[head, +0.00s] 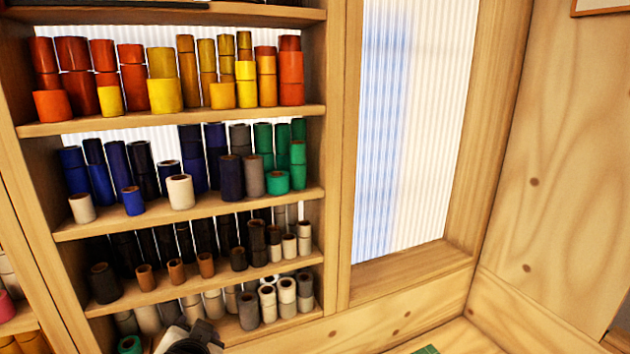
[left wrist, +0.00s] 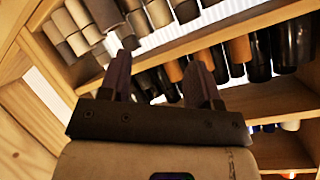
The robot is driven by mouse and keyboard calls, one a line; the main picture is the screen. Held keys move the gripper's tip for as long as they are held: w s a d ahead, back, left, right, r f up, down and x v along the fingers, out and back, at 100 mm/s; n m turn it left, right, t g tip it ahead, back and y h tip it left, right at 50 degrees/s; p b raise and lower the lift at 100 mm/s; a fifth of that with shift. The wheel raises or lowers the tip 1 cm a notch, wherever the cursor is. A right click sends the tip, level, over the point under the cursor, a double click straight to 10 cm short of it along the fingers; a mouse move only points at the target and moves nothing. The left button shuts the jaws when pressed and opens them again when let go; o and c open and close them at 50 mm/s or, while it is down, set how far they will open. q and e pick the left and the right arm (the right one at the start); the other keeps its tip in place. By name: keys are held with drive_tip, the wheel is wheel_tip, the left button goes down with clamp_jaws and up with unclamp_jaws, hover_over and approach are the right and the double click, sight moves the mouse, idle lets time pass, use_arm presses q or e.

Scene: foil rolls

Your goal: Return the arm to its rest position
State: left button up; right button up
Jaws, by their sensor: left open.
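My left gripper (left wrist: 160,62) is open in the left wrist view, with its two dark fingers apart and no roll held between them. Its fingers point toward a shelf of dark and brown foil rolls (left wrist: 180,72). How far the fingertips are from these rolls is hard to tell. In the head view, a white and dark part of my left arm shows at the bottom edge, in front of the lowest shelf; its fingers cannot be made out there. My right gripper is in neither view.
A wooden shelf unit (head: 190,214) holds foil rolls sorted by colour: red and yellow rolls (head: 163,95) on top, blue and green below, then black and brown, then grey and white rolls (head: 268,303). A window (head: 410,120) stands to the right. The room before the window looks clear.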

use_arm(q)
drive_tip(key=s+f+g+h+p, duration=0.1)
drive_tip(key=s+f+g+p, duration=0.1)
drive_tip(key=s+f, duration=0.5)
drive_tip(key=s+f+n+g+h+p, duration=0.1)
drive_tip(key=s+f+g+p, duration=0.2)
drive_tip(key=s, duration=1.4)
drive_tip(key=s+f+n+g+h+p, duration=0.1)
drive_tip(key=s+f+g+h+p, duration=0.1)
drive_tip(key=s+f, duration=0.8)
drive_tip(key=s+g+p, duration=0.1)
drive_tip(key=s+p, duration=0.1)
drive_tip(key=shift+s+f, duration=0.3)
drive_tip(key=shift+f, duration=0.05)
drive_tip(key=shift+d, duration=0.1)
